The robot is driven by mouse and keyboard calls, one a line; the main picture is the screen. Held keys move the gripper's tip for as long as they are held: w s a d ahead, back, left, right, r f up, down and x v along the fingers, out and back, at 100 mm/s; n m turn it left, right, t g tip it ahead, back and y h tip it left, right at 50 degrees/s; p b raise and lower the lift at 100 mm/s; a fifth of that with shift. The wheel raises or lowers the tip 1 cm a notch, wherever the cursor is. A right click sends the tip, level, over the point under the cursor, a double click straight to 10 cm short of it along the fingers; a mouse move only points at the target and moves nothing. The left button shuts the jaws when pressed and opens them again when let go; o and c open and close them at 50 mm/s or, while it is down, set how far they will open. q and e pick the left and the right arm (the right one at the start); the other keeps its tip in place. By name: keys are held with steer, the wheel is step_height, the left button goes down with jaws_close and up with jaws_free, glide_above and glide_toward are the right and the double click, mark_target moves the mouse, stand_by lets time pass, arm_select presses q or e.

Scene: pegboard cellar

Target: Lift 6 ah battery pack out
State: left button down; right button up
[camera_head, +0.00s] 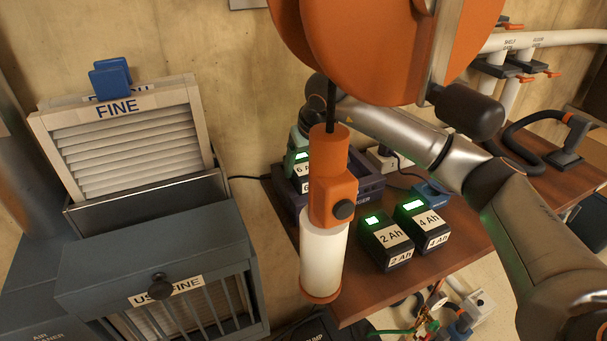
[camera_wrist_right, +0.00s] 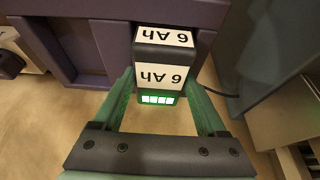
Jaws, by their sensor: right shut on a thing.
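The 6 Ah battery pack (camera_head: 301,171) is dark with white "6 Ah" labels, at the left part of the purple charger (camera_head: 371,190). In the right wrist view the pack (camera_wrist_right: 163,62) is between my green fingers, its green display lit, with the purple charger (camera_wrist_right: 75,40) close against it. I cannot tell whether it is still seated. My right gripper (camera_wrist_right: 165,88) is shut on the pack; in the head view it (camera_head: 299,150) is partly hidden behind the orange and white hanging cylinder. My left gripper is not in view.
The orange and white cylinder (camera_head: 325,245) hangs in front of the charger's left side. A 2 Ah pack (camera_head: 387,244) and a 4 Ah pack (camera_head: 422,227) stand on the brown bench (camera_head: 470,240). A filter cabinet (camera_head: 160,255) stands at left. A hose tool (camera_head: 565,140) lies at back right.

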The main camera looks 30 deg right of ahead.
mark_target(305, 166)
steer(key=shift+r, duration=0.1)
steer(key=shift+c, duration=0.6)
step_height(305, 166, up, 10)
steer(key=shift+r, duration=0.2)
